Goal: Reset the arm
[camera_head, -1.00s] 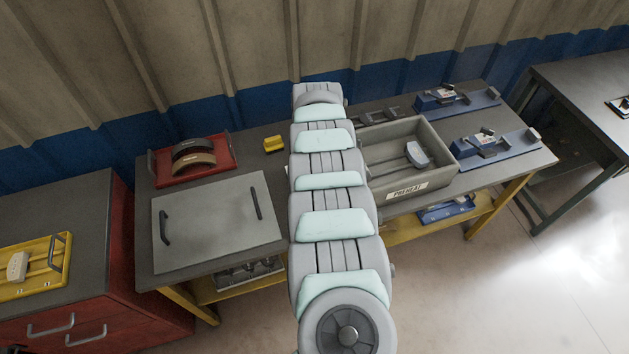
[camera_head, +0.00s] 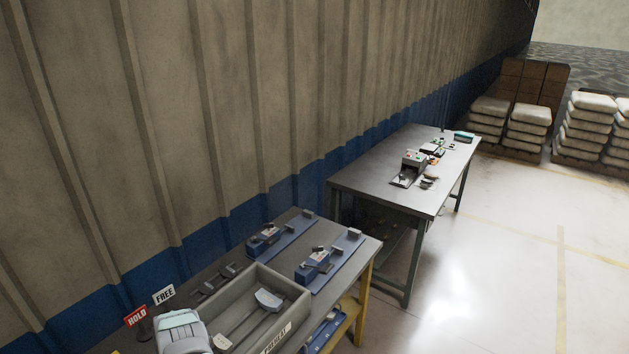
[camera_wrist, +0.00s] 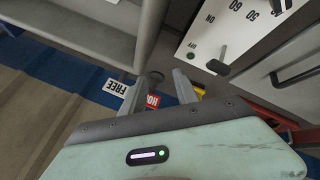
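My gripper (camera_wrist: 157,92) shows in the wrist view with its two grey fingers apart. Nothing is held between them; a red HOLD sign (camera_wrist: 152,101) shows in the gap behind. In the head view only part of my arm (camera_head: 182,334) shows at the bottom left, beside the grey PREHEAT bin (camera_head: 297,308). My gripper is hidden or outside that view. A pale grey brake shoe (camera_head: 268,299) lies in the bin.
HOLD (camera_head: 137,316) and FREE (camera_head: 164,295) signs stand left of the bin. Two blue fixtures (camera_head: 282,236) (camera_head: 335,262) sit behind it. A second table (camera_head: 365,168) stands farther back. The wrist view shows a white dial panel (camera_wrist: 225,32) with a dark lever (camera_wrist: 219,66).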

